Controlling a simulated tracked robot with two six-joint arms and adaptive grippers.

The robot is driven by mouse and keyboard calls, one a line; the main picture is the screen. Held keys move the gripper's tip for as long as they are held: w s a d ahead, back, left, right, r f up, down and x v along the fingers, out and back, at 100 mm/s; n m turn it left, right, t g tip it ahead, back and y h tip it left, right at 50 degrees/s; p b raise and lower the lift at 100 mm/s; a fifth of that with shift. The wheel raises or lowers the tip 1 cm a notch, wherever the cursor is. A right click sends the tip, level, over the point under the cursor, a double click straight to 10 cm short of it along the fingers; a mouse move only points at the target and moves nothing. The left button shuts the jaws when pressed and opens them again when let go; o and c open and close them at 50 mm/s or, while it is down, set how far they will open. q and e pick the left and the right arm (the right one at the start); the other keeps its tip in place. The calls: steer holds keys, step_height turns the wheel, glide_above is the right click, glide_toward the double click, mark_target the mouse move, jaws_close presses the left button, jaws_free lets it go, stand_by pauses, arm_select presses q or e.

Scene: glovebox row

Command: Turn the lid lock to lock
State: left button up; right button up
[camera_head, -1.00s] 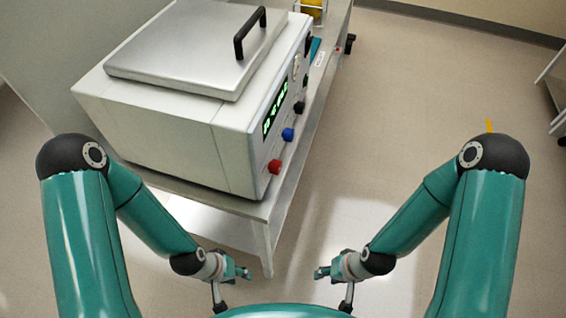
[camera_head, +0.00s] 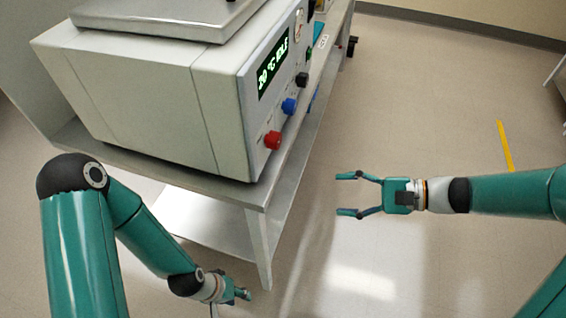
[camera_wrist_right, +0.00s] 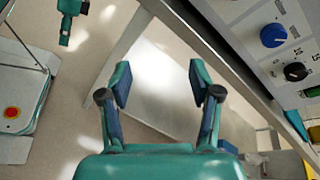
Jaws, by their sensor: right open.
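The white bench machine (camera_head: 130,90) has a grey metal lid (camera_head: 150,18), shut and cut off by the top edge. Its front panel carries a green-lit display (camera_head: 273,68), a red knob (camera_head: 272,140), a blue knob (camera_head: 289,106) and a black knob (camera_head: 302,79). I cannot tell which part is the lid lock. My right gripper (camera_head: 345,194) is open and empty, right of the panel and apart from it. In the right wrist view its fingers (camera_wrist_right: 160,80) are spread, with the blue knob (camera_wrist_right: 273,36) and black knob (camera_wrist_right: 295,71) at right. My left gripper (camera_head: 242,294) is low, near the table leg.
The machine stands on a metal table (camera_head: 262,190) with a lower shelf (camera_head: 190,222). The table's front edge and leg (camera_head: 258,250) lie between my grippers. The floor (camera_head: 430,110) to the right is open, with a yellow strip (camera_head: 506,147) on it.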

step_height(320, 180, up, 7)
steer(key=w+d+t+y+b, duration=0.2)
steer(key=y, duration=0.1)
arm_select(q)
step_height(320, 180, down, 3)
steer(key=shift+f, duration=0.15)
arm_select(e)
glide_toward(280, 143)
steer(key=x, duration=0.9)
steer(key=shift+a+r, duration=0.25)
steer(key=shift+a, duration=0.1)
steer(key=shift+c, duration=0.2)
steer(key=c, duration=1.1)
steer(key=shift+d+f, duration=0.1)
steer(key=shift+d, duration=0.05)
arm_select(q)
steer(key=shift+d, duration=0.1)
